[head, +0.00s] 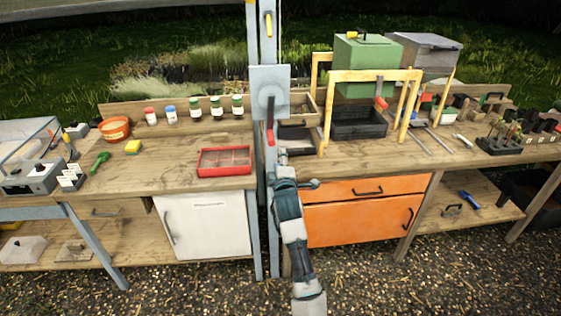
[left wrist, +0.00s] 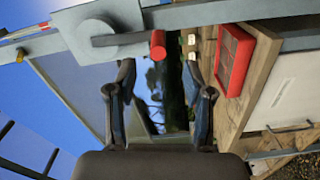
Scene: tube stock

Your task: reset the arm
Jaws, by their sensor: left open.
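My left gripper (head: 282,158) is at the end of my arm, near the middle of the head view, in front of the blue-grey post. In the left wrist view its two dark fingers (left wrist: 162,95) stand apart, with nothing held between them. A grey lever plate (head: 262,78) on the post carries a lever with a red handle (head: 270,138), just above and left of the gripper. In the left wrist view the red handle (left wrist: 157,45) shows beyond the fingertips; it looks apart from them. My right gripper is not in view.
A red tray (head: 224,173) lies on the left bench and also shows in the left wrist view (left wrist: 232,60). Several small jars stand behind it. A black bin (head: 358,122) sits under a wooden frame (head: 375,75) on the right bench. An orange cabinet (head: 365,218) is below.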

